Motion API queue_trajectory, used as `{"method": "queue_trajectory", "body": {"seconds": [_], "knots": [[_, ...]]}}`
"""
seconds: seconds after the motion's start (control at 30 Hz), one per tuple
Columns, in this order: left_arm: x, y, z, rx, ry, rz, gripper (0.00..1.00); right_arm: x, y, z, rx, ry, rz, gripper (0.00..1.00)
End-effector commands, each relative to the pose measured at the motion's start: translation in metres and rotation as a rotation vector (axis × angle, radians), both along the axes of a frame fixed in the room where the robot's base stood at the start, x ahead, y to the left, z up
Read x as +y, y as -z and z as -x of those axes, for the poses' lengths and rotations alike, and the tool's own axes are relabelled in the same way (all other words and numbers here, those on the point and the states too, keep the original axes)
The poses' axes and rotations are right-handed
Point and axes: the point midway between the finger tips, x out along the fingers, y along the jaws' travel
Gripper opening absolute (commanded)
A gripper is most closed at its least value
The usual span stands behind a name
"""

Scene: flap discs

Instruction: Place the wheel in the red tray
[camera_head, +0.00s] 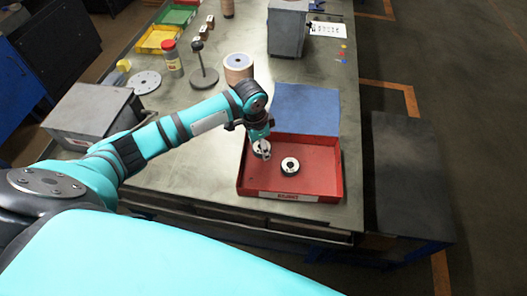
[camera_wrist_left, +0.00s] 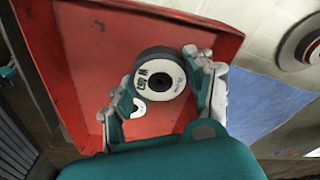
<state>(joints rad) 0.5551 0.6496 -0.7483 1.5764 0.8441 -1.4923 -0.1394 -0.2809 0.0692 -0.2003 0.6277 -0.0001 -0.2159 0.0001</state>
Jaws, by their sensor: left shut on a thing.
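My left gripper (camera_head: 262,150) is over the left part of the red tray (camera_head: 325,192), which also shows in the left wrist view (camera_wrist_left: 95,45). In that view the left gripper (camera_wrist_left: 165,90) is shut on a dark-rimmed wheel (camera_wrist_left: 158,74) with a white printed face. The wheel appears to be above the tray floor; its exact height is unclear. Another wheel (camera_head: 290,166) lies in the tray, to the right of the gripper in the head view. A white-faced disc (camera_wrist_left: 138,107) shows partly behind a finger in the wrist view. My right gripper is not in view.
A blue mat (camera_head: 306,108) lies behind the tray. A grey box (camera_head: 95,115) is at the left edge.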

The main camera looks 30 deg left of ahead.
Motion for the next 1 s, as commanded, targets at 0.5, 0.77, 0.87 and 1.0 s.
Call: {"method": "queue_trajectory", "body": {"seconds": [0.5, 0.77, 0.87, 1.0], "knots": [[0.0, 0.039, 0.0, -0.001, 0.001, 0.0, 0.19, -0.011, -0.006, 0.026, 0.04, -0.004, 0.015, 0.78], [0.0, 0.042, 0.0, -0.001, 0.001, -0.001, 0.64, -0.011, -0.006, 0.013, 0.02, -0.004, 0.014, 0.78], [0.0, 0.042, 0.0, -0.001, 0.001, -0.001, 0.77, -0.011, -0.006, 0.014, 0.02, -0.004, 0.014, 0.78], [0.0, 0.042, 0.0, -0.001, 0.001, -0.001, 0.78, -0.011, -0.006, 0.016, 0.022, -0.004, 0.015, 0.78]]}}
